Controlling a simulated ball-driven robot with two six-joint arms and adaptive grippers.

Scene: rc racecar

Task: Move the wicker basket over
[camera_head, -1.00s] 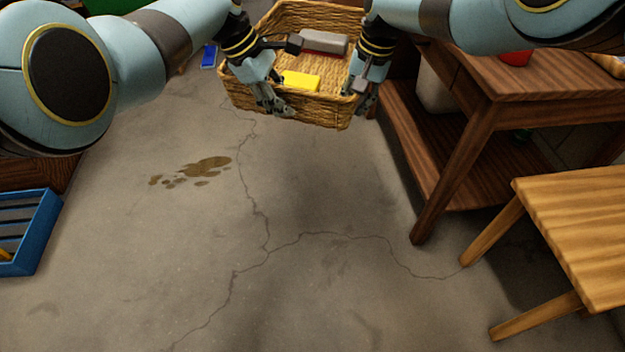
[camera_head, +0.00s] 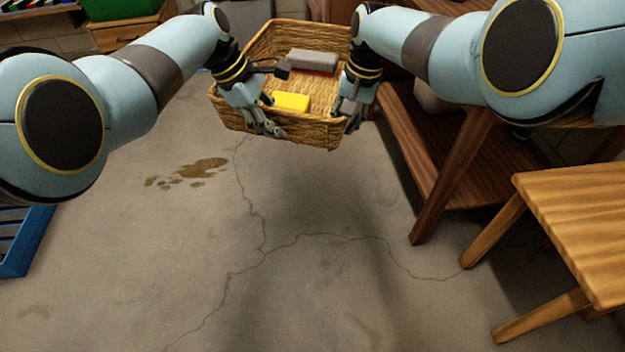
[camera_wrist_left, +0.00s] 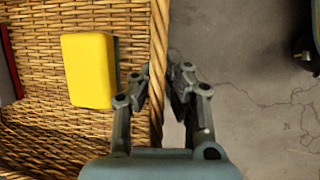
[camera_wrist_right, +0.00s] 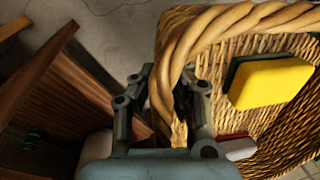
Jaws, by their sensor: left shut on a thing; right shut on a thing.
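The wicker basket (camera_head: 310,132) hangs between my two arms above the concrete floor in the head view. It holds a yellow block (camera_head: 291,101) and a grey and red block (camera_head: 314,61). My left gripper (camera_head: 268,128) is shut on the basket's near left wall. The left wrist view shows its fingers on both sides of the wicker rim (camera_wrist_left: 158,70). My right gripper (camera_head: 352,118) is shut on the basket's right side. The right wrist view shows its fingers around the rim (camera_wrist_right: 172,75), beside the yellow block (camera_wrist_right: 270,82).
A dark wooden table with a lower shelf (camera_head: 455,170) stands right of the basket. A lighter wooden stool (camera_head: 580,220) is at the right front. A blue crate (camera_head: 25,245) sits at the left. The cracked floor (camera_head: 300,280) in the middle is clear, with a brown stain.

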